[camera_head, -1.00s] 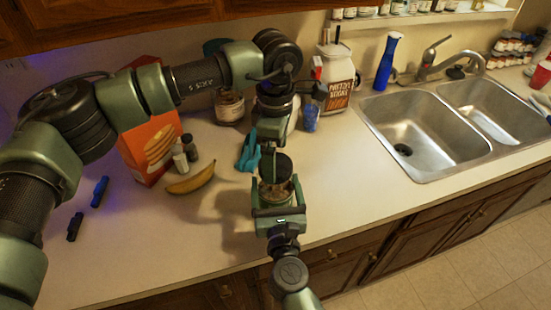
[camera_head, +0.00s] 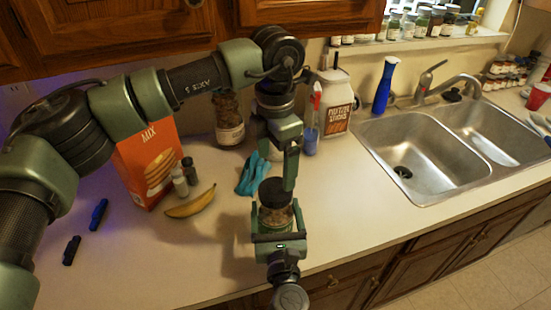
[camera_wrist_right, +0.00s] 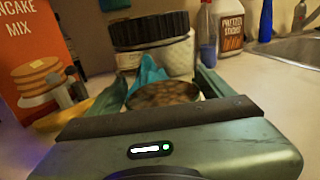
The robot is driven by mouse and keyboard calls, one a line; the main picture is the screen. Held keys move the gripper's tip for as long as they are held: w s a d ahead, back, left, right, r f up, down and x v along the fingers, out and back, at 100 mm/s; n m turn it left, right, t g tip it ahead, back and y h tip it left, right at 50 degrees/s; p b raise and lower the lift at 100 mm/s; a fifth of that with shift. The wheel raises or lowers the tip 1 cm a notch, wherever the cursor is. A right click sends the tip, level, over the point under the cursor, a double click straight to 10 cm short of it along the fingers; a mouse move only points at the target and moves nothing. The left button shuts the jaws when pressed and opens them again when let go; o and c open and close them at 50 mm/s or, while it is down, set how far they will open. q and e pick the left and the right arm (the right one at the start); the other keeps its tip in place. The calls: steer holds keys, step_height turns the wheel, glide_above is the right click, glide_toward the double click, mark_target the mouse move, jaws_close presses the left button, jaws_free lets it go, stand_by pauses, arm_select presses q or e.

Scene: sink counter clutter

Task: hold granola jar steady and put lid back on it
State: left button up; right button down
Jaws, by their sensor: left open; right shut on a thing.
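The granola jar (camera_head: 275,217) is a clear glass jar with brown contents, upright near the counter's front edge. My right gripper (camera_head: 277,232) is shut on its lower part; its fingers flank the jar in the right wrist view (camera_wrist_right: 163,93). The black lid (camera_head: 274,192) lies level over the jar's mouth, and its ribbed edge shows in the right wrist view (camera_wrist_right: 150,29). I cannot tell whether it is fully seated. My left gripper (camera_head: 289,168) is open just above the lid, one finger at its right side. Its other finger is hard to make out.
A blue cloth (camera_head: 253,174) lies behind the jar, a banana (camera_head: 190,202) to its left. A pancake mix box (camera_head: 148,163), small shakers (camera_head: 185,176), another jar (camera_head: 229,122) and a pretzel jar (camera_head: 336,103) stand behind. The counter between jar and sink (camera_head: 410,150) is clear.

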mark_target(276, 189)
arm_select(q)
steer(key=shift+r+n, duration=0.35)
steer(key=shift+n, duration=0.85)
steer(key=shift+f, duration=4)
steer(key=c, duration=1.5)
steer(key=o, duration=1.6)
